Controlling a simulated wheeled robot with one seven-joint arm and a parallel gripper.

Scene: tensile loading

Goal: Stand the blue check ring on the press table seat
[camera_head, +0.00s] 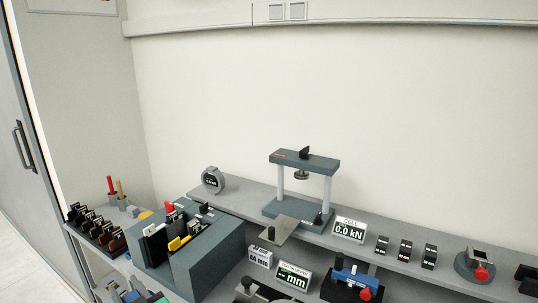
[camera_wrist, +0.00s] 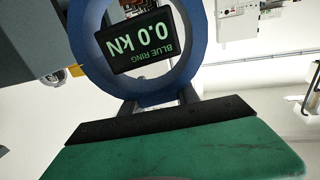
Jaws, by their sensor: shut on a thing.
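The blue check ring (camera_wrist: 190,62) fills the top of the wrist view, with a dark readout inside showing "BLUE RING 0.0 kN" upside down. My gripper (camera_wrist: 163,106) is shut on the near part of the ring; its fingers show only partly, beyond a black bar and a green surface. In the head view the press (camera_head: 304,160) stands on the back bench, with a dark base table (camera_head: 285,208), two light posts and a crosshead with a round platen (camera_head: 302,174). The table's seat is too small to make out. Neither gripper nor blue ring is seen in the head view.
A grey round gauge (camera_head: 222,184) stands left of the press. A "CELL 0.0 kN" display (camera_head: 349,230) and several black blocks stand right of it. A flat grey plate (camera_head: 279,230) lies before the press base. A dark tool holder (camera_head: 212,258) stands front left.

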